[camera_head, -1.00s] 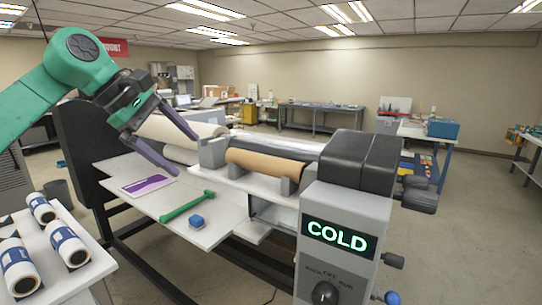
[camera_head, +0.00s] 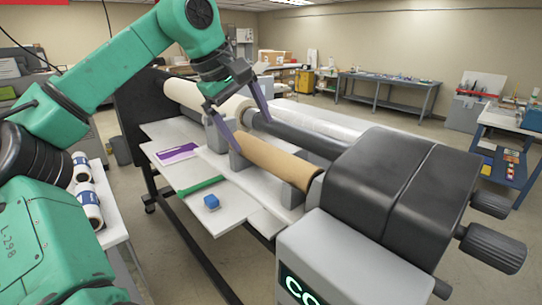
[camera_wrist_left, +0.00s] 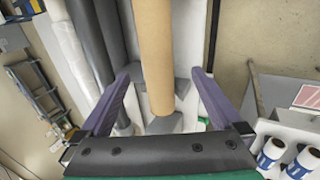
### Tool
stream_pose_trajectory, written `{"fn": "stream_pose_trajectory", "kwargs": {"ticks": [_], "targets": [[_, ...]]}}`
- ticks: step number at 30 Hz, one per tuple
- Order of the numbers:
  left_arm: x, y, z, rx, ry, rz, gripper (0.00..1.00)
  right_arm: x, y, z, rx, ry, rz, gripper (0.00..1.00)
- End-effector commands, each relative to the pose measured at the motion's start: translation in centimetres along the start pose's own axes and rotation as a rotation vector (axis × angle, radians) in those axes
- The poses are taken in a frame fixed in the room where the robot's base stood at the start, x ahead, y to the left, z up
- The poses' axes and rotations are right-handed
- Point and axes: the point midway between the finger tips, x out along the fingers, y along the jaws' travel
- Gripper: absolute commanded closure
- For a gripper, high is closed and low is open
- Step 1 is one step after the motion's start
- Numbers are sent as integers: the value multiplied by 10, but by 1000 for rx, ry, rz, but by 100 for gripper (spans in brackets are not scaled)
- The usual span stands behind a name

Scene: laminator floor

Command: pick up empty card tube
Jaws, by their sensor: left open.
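The empty card tube (camera_head: 275,162) is a plain brown cylinder resting in grey cradles on the laminator, beside a dark roller. My left gripper (camera_head: 253,137) is open above the far end of the tube, its purple fingers pointing down on either side of it. In the left wrist view the tube (camera_wrist_left: 155,45) runs between the two spread fingers (camera_wrist_left: 161,76), with a gap on each side. Nothing is held. My right gripper is not in view.
The dark roller (camera_head: 305,138) lies close alongside the tube. The bulky laminator end housing (camera_head: 400,185) stands at the near end. White rolls (camera_head: 88,205) stand at left.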

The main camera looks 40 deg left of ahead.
Motion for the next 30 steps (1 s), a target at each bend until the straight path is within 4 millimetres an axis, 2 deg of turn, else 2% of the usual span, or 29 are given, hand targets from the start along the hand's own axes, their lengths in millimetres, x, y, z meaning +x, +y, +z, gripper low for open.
{"fn": "stream_pose_trajectory", "kwargs": {"ticks": [1, 5, 12, 15, 20, 25, 30], "targets": [[10, 0, 0, 1, -3, -2, 0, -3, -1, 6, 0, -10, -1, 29], [27, 0, 0, 0, -2, -1, 0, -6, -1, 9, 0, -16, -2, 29], [69, -1, -1, 0, -4, 0, 0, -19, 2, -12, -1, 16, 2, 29], [78, -1, -2, -1, -2, 2, 0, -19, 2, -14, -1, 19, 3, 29], [79, -2, -2, -1, -1, 1, 0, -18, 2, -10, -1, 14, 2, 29], [79, -2, -2, -1, 0, 1, 60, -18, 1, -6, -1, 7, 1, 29], [79, -2, -2, -1, -1, 1, 60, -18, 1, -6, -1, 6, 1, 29]]}}
